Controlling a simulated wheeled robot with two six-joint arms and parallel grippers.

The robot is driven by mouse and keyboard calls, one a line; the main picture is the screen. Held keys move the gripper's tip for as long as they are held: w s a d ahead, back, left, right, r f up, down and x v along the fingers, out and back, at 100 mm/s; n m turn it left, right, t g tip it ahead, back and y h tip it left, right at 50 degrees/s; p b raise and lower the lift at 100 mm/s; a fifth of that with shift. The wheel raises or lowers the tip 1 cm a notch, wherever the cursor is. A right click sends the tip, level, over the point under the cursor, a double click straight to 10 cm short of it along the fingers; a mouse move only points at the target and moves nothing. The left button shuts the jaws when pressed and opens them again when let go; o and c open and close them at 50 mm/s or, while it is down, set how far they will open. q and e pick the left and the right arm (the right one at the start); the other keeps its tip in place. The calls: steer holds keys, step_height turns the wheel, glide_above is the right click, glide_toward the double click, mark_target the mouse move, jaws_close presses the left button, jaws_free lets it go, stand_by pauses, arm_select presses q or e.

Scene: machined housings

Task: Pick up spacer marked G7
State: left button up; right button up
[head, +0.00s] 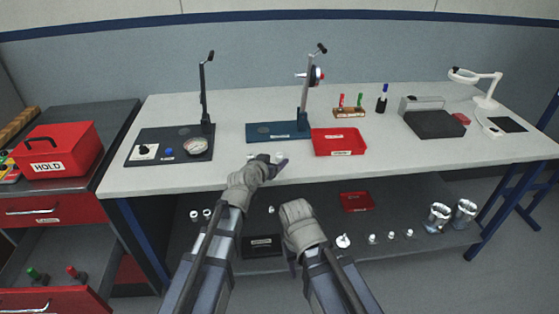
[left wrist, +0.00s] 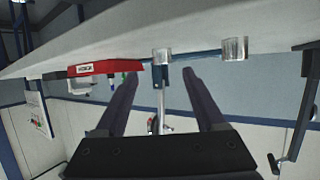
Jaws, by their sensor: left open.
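My left gripper (head: 274,164) is at the front edge of the bench top, its jaws open and empty. In the left wrist view its two dark fingers (left wrist: 160,76) are spread apart. Two short metallic cylinders, likely spacers, stand on the bench: one (left wrist: 162,57) lies ahead between the fingertips, the other (left wrist: 235,49) off to the right. Small pale pieces (head: 252,156) show beside the left gripper in the head view, partly hidden by it. No G7 marking is legible. My right gripper is low in front of the bench; its jaws cannot be made out.
A red tray (head: 338,152) sits just right of the left gripper, and a blue-based stand (head: 262,131) behind it. A black plate (head: 140,155) with a gauge is at left. Several small parts and metal cylinders (head: 437,218) stand on the lower shelf. The bench's right front is clear.

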mark_target(278, 158)
arm_select(q)
steer(key=shift+a+f+b+x, duration=0.1)
steer(key=shift+b+x, duration=0.5)
steer(key=shift+x, duration=0.75)
steer(key=shift+a+f+b+x, duration=0.15)
steer(key=shift+b+x, duration=0.45)
steer(key=shift+x, duration=0.75)
steer(key=shift+s+r, duration=0.1)
steer(key=shift+s, duration=0.05)
steer(key=shift+c, duration=0.5)
jaws_close()
